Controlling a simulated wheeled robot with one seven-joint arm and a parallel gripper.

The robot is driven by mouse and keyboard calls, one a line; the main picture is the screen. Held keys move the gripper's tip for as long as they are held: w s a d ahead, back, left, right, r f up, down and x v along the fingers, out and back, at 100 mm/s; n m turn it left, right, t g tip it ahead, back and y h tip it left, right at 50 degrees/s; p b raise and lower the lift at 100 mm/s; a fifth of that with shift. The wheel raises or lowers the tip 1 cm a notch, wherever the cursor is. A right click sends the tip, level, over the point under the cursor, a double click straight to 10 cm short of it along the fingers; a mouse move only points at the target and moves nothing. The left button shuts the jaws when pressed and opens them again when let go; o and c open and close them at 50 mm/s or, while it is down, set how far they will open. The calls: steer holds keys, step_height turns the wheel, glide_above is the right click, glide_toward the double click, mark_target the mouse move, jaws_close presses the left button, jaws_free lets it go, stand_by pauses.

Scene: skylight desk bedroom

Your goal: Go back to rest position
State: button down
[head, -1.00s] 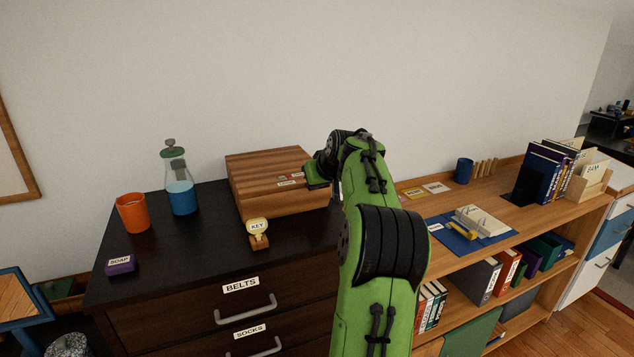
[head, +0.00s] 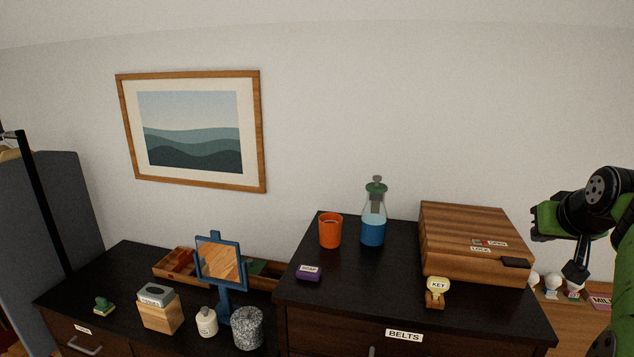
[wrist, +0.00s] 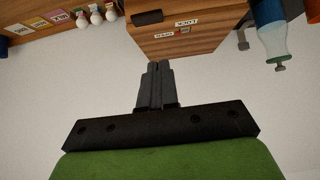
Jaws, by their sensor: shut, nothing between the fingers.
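My gripper shows in the wrist view (wrist: 158,72), its two dark fingers together with nothing between them. Its tips point toward the wooden box with the LOCK and OPEN labels (wrist: 196,42), and I cannot tell how far apart they are. In the head view my green and black arm is at the right edge, right of the wooden box (head: 470,235), which sits closed on the dark dresser (head: 350,290). The gripper's fingers are not clearly seen in the head view.
A lower dresser at left holds a blue-framed mirror (head: 221,262) and a tissue box (head: 159,308).

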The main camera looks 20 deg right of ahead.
steer(key=w+a+f+n+g+y, duration=0.1)
steer(key=a+f+n+y, duration=0.2)
steer(key=a, duration=2.4)
steer(key=s+a+f+n+y, duration=0.1)
steer(key=s+a+f, duration=0.5)
steer(key=s, duration=0.2)
steer(key=s+a+f+n+g, duration=0.1)
steer(key=s+a+f+n, duration=0.1)
steer(key=s+a+f, duration=0.4)
steer(key=s, duration=0.2)
steer(key=shift+s+a+y, duration=0.2)
steer(key=shift+s+y, duration=0.2)
steer(key=shift+d+r, duration=0.1)
